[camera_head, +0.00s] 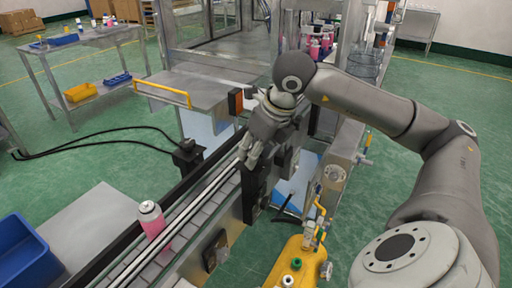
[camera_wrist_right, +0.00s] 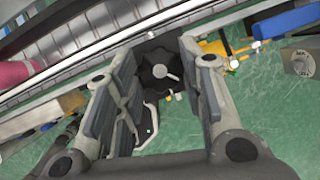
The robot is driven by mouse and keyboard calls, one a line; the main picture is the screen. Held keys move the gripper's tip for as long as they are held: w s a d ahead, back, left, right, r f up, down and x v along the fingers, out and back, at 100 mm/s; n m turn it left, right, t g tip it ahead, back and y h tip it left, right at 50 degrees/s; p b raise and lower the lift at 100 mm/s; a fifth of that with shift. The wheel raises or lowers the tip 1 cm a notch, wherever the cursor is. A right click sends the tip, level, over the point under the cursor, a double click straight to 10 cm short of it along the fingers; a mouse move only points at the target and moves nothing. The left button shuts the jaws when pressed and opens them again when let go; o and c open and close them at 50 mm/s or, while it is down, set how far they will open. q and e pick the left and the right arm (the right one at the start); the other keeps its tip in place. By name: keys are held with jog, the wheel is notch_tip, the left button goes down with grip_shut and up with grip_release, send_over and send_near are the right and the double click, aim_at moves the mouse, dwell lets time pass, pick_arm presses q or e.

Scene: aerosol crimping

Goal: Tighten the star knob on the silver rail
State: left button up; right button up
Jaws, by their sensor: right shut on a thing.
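My right gripper (camera_head: 250,160) is at the near side of the conveyor, over the silver rail (camera_head: 192,206). In the right wrist view the dark star knob (camera_wrist_right: 158,72) with a pale round centre lies between the two finger pads. The silver rail (camera_wrist_right: 95,42) runs slantwise just beyond the knob in that view. In the head view the knob is hidden by the gripper. My left gripper is in neither view.
A pink can (camera_head: 152,222) stands upright on the conveyor, to the lower left of my right gripper. A yellow tank (camera_head: 299,265) with valves stands near the conveyor's right side. A blue bin (camera_head: 24,255) is at lower left. A steel table (camera_head: 85,43) stands at the back left.

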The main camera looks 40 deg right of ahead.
jog(key=m+h, duration=0.1)
jog(key=m, duration=0.1)
jog(key=m+p, duration=0.1)
jog(key=m, duration=0.1)
jog(key=shift+a+r+m+h, duration=0.1)
jog(key=shift+a+m+h, duration=0.1)
jog(key=shift+m+h, duration=0.15)
jog(key=m, duration=0.2)
jog(key=m+g+h, duration=0.1)
jog(key=m, duration=0.1)
jog(key=shift+w+h+p, duration=0.1)
jog(key=shift+h+p, duration=0.15)
jog(key=shift+p, duration=0.15)
jog(key=shift+m, duration=0.25)
jog(key=o, duration=1)
jog(key=shift+v, duration=1)
jog(key=v, duration=0.9)
jog(key=shift+a+r, duration=0.25)
jog(key=shift+r, duration=0.1)
